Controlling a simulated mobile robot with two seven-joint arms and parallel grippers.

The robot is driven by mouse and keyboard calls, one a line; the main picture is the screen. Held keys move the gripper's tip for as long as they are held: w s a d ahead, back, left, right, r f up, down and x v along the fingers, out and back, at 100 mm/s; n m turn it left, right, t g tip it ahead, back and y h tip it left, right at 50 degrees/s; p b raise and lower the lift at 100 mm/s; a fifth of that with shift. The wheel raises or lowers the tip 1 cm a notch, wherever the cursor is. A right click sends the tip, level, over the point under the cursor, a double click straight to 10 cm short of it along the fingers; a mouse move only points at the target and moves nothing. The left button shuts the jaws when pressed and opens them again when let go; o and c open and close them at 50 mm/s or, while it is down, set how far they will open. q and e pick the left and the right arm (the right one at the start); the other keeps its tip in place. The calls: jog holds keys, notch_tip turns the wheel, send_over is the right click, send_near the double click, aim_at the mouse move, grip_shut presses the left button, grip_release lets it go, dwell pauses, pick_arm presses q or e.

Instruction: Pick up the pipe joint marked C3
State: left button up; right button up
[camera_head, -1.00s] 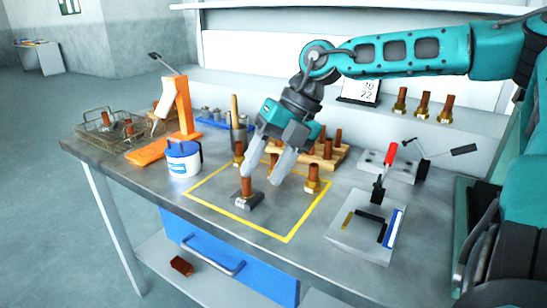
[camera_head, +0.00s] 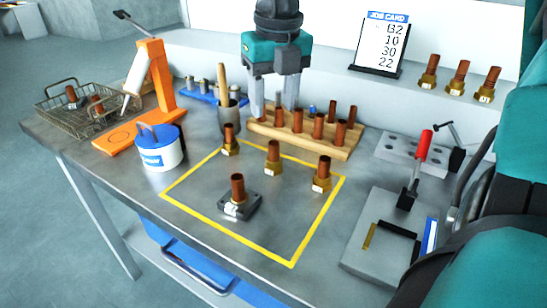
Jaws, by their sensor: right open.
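Pipe joints, copper tubes on brass or dark fittings, stand in several places, and I cannot read for certain which tag says C3. Inside the yellow outline are a joint on a dark square base (camera_head: 238,191), a brass joint at the middle (camera_head: 273,160), one at the right (camera_head: 322,176) and one at the back left (camera_head: 229,142). My right gripper (camera_head: 274,106) points down with its fingers apart, over the left part of the wooden rack (camera_head: 330,152), behind the outlined joints. Nothing shows clearly held. My left gripper is not in view.
Three tagged joints (camera_head: 457,80) stand on the back ledge beside a job card (camera_head: 381,42). A wire basket (camera_head: 60,108), orange stand (camera_head: 158,75) and white-blue tub (camera_head: 160,150) are at the left. A red-handled clamp (camera_head: 418,165) is at the right. The outlined area's front is clear.

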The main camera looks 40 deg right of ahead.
aim_at(274, 143)
jog(key=f, duration=0.4)
jog(key=shift+w+d+f, duration=0.1)
jog(key=shift+w+f, duration=0.15)
jog(key=shift+f, duration=0.15)
jog(key=f, duration=0.5)
jog(key=shift+d+f+b, duration=0.1)
jog(key=shift+d+b, duration=0.1)
jog(key=shift+b, duration=0.1)
grip_shut()
